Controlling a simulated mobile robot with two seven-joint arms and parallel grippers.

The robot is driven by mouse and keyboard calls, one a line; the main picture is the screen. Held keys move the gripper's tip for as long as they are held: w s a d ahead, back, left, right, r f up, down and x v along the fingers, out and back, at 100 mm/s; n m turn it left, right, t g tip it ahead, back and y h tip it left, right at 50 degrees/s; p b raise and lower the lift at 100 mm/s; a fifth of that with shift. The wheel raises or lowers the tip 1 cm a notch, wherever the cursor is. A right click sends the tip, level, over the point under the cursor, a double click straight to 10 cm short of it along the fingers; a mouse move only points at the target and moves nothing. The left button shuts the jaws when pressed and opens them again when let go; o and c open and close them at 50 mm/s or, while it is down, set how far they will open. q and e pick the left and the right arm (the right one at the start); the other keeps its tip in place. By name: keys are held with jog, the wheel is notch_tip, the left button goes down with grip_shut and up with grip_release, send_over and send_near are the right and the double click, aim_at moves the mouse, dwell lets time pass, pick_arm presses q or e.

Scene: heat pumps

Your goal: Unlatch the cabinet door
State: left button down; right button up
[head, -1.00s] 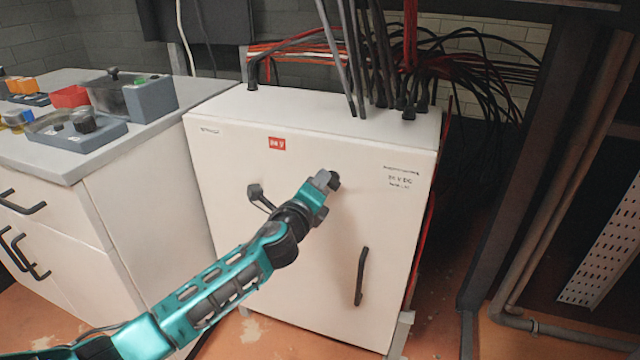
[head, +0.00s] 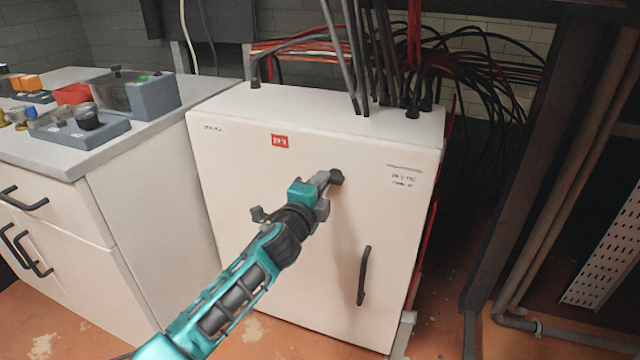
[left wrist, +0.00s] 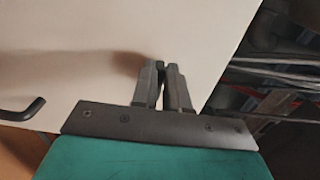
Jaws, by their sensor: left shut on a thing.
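The white cabinet door (head: 245,190) faces me and looks closed.
Thick cables (head: 375,60) enter the cabinet top. A white counter unit (head: 140,215) with control boxes (head: 85,125) stands close on the left. A dark metal post (head: 520,170) and pipes stand on the right. Some floor is clear in front of the cabinet.

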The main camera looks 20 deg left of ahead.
dwell(0.3)
pick_arm(q)
jog(key=c, duration=1.1)
grip_release()
jog(key=shift+c, duration=0.2)
pick_arm(e)
jog(key=shift+f, duration=0.1)
pick_arm(q)
jog(key=s+p, duration=0.2)
jog(key=s, duration=1.1)
jog(key=shift+a, duration=0.25)
pick_arm(e)
jog(key=shift+s+d+r, duration=0.15)
jog(key=shift+d+r, duration=0.25)
jog(key=shift+r, duration=0.1)
jog(key=shift+r, duration=0.1)
